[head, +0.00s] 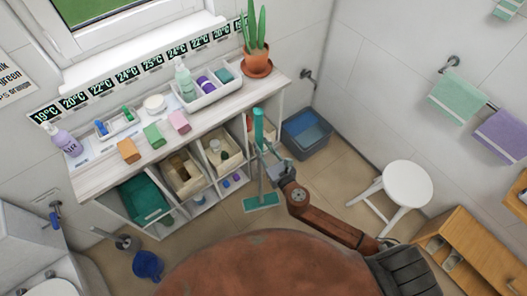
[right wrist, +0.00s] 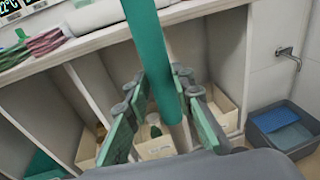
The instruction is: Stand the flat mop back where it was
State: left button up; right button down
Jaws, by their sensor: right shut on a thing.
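The flat mop has a teal grip at the top of its handle (head: 258,125), a pale lower pole and a flat teal head (head: 261,202). It is roughly upright in front of the cart's right end. I cannot tell whether its head touches the floor. My right gripper (head: 266,154) is shut on the handle around the lower part of the teal grip. In the right wrist view the teal grip (right wrist: 147,35) passes between the two fingers of the gripper (right wrist: 157,88). My left gripper is not in view.
The white cart (head: 100,182) with bins and bottles stands along the wall. A grey-blue tub (head: 307,133) is on the floor at its right. A white stool (head: 407,184) stands further right. Floor between tub and stool is clear.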

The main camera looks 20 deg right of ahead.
jog(key=w+d+f+b, duration=0.3)
jog(key=w+f+b, duration=0.5)
jog(key=f, duration=0.3)
jog(key=shift+w+d+f+b, duration=0.2)
jog(key=shift+w+d+b, duration=0.15)
jog(key=shift+w, duration=0.4)
jog(key=c, duration=2.1)
grip_release()
jog(key=shift+f, duration=0.15)
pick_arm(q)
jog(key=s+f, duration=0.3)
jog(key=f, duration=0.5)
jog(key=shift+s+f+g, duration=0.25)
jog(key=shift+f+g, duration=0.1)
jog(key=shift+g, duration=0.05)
pick_arm(e)
jog(key=o, duration=0.4)
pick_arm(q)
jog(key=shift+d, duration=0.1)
pick_arm(e)
jog(key=shift+o, duration=0.2)
pick_arm(q)
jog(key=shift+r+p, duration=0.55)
jog(key=shift+p, duration=0.1)
pick_arm(e)
jog(key=v, duration=1.2)
